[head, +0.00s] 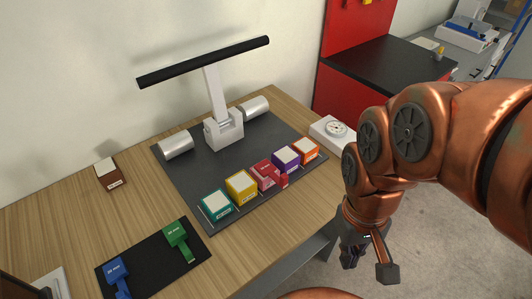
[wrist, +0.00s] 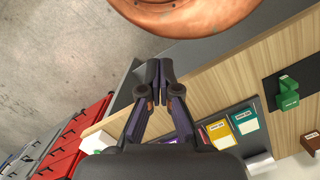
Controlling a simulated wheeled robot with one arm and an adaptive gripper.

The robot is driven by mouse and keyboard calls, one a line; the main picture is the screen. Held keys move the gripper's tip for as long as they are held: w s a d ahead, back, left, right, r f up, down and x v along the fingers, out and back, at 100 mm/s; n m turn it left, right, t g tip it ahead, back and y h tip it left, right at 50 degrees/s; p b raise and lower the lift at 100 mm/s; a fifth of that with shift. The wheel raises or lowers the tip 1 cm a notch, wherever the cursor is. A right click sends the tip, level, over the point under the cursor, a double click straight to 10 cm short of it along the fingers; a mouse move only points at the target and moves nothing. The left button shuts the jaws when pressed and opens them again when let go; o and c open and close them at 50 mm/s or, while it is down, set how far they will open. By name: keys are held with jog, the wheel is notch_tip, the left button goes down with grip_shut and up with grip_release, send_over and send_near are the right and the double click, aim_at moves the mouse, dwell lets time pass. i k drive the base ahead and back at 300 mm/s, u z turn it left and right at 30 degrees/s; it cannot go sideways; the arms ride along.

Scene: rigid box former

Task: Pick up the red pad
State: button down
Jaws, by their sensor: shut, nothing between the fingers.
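The red pad (head: 268,175) is in the middle of a row of coloured blocks on the dark mat, between the yellow and purple ones. It has a red part sticking out at its right front. In the wrist view my gripper hides most or all of it. My gripper (wrist: 159,76) is shut and empty, its fingertips together in the wrist view. In the head view my gripper (head: 369,262) hangs to the right of the table's edge, in front of the grey floor, well apart from the red pad.
A teal block (head: 216,206), yellow block (head: 241,187), purple block (head: 286,159) and orange block (head: 306,150) share the row. Behind it stands a grey stand (head: 222,127) with a black bar. Green (head: 177,235) and blue (head: 117,272) handled pieces lie on a black mat. A white dial box (head: 332,133) is at right.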

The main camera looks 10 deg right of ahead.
aim_at(265, 168)
jog(key=z, duration=1.6)
jog(key=k, duration=1.25)
jog(key=u, duration=2)
jog(key=i, duration=0.5)
jog(key=u, duration=0.1)
